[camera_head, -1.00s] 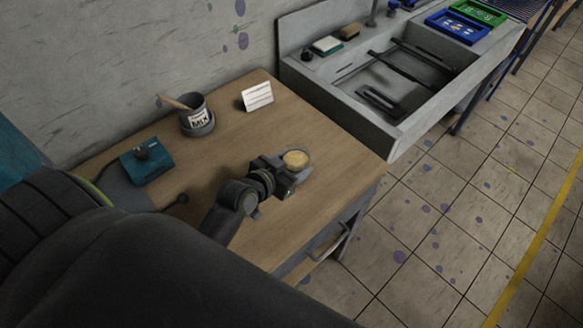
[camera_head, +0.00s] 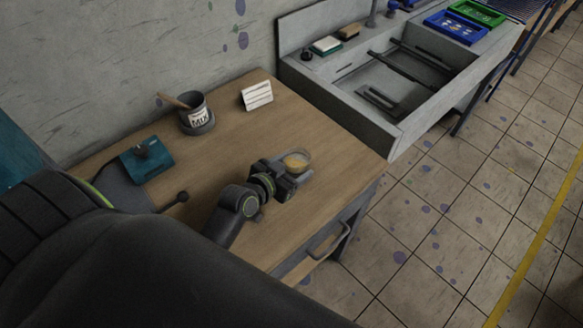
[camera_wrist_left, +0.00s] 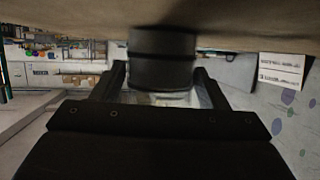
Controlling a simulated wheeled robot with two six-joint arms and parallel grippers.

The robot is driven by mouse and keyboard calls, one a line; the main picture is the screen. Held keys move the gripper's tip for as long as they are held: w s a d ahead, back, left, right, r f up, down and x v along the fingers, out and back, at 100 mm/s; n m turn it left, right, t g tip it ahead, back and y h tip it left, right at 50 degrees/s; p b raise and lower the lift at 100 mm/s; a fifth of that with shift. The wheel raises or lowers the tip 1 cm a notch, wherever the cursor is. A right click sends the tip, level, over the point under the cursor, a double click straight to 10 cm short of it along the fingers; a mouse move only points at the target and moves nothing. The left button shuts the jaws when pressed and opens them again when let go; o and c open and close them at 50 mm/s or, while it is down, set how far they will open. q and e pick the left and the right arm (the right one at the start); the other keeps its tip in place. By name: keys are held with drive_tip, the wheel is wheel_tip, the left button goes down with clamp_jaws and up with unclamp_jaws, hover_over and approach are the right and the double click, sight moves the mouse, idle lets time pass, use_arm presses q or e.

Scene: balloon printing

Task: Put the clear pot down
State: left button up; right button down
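In the left wrist view the table surface is at the top, and a dark, shaded cylinder (camera_wrist_left: 162,58), seemingly the pot's side, fills the gap between the finger ends of the left gripper (camera_wrist_left: 161,82). The fingers appear to touch both sides. Whether the base rests on the table is unclear. My right gripper is not visible.
The wooden table (camera_head: 235,150) also bears a MIX pot (camera_head: 197,117), a white card (camera_head: 257,95) and a teal block (camera_head: 147,160). A grey sink (camera_head: 385,97) adjoins at right. The table between the card and clear pot is bare.

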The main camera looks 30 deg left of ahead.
use_arm(q)
drive_tip(key=o, duration=0.3)
drive_tip(key=shift+s+f, duration=0.3)
drive_tip(key=shift+f, duration=0.55)
drive_tip(key=shift+w+r+p, duration=0.15)
drive_tip(key=shift+r+p, duration=0.45)
drive_tip(key=shift+s+a+f+b, duration=0.1)
drive_tip(key=shift+s+b, duration=0.2)
drive_tip(key=shift+s, duration=0.05)
drive_tip(key=v, duration=0.3)
drive_tip(key=b+v, duration=0.1)
drive_tip(key=v, duration=0.3)
drive_tip(key=r+v, duration=0.1)
drive_tip(key=v, duration=0.2)
drive_tip(key=shift+s+a+r, duration=0.1)
drive_tip(key=shift+s+r, duration=0.2)
